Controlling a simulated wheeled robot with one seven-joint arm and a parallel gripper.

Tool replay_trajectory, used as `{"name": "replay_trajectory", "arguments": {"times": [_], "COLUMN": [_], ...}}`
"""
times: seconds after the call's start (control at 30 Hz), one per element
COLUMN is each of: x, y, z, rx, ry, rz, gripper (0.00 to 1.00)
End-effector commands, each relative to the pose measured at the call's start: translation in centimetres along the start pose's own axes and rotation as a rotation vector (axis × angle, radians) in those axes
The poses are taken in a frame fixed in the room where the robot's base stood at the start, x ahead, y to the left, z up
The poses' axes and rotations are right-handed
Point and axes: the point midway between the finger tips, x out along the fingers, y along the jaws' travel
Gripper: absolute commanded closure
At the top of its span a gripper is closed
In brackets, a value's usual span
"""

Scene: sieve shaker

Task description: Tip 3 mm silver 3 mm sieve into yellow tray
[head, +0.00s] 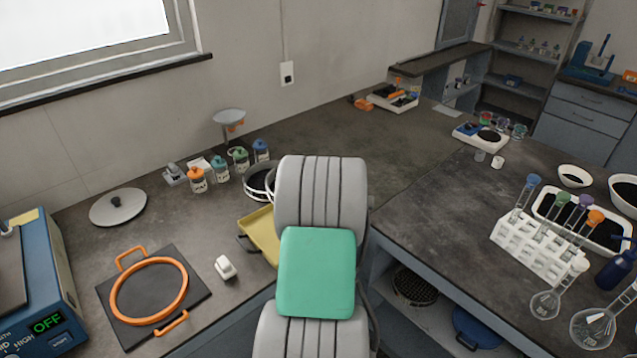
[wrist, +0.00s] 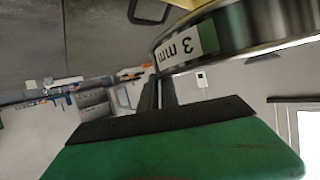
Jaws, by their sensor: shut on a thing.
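The silver 3 mm sieve (wrist: 240,38) fills the upper right of the wrist view, its white "3 mm" label and green patch upside down in that picture. My gripper (wrist: 160,92) is shut on it at the rim; the exact contact is hard to see. The yellow tray (head: 262,238) lies on the left bench, its right part hidden behind my arm. A yellow edge (wrist: 203,4) and dark handle of it show at the top of the wrist view. In the head view my arm hides my gripper. I cannot tell the sieve's contents.
A silver-rimmed round vessel (head: 259,181) shows beside my arm. Several capped jars (head: 218,168) stand behind the tray. An orange ring on a dark plate (head: 150,290), a small white object (head: 225,267) and a grey lid (head: 118,206) lie left. A tube rack (head: 540,247) stands right.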

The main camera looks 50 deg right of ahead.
Motion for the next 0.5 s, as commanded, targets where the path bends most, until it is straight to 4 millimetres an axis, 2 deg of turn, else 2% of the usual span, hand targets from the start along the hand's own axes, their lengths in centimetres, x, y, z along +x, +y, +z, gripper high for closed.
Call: {"name": "replay_trajectory", "arguments": {"times": [0.4, 0.5], "x": [1.9, 1.9], "y": [4.6, 4.1], "z": [-0.9, -0.2], "rx": [0.007, -0.056], "ry": [0.002, 0.067], "rz": [0.0, 0.017], "gripper": [1.0, 1.0]}}
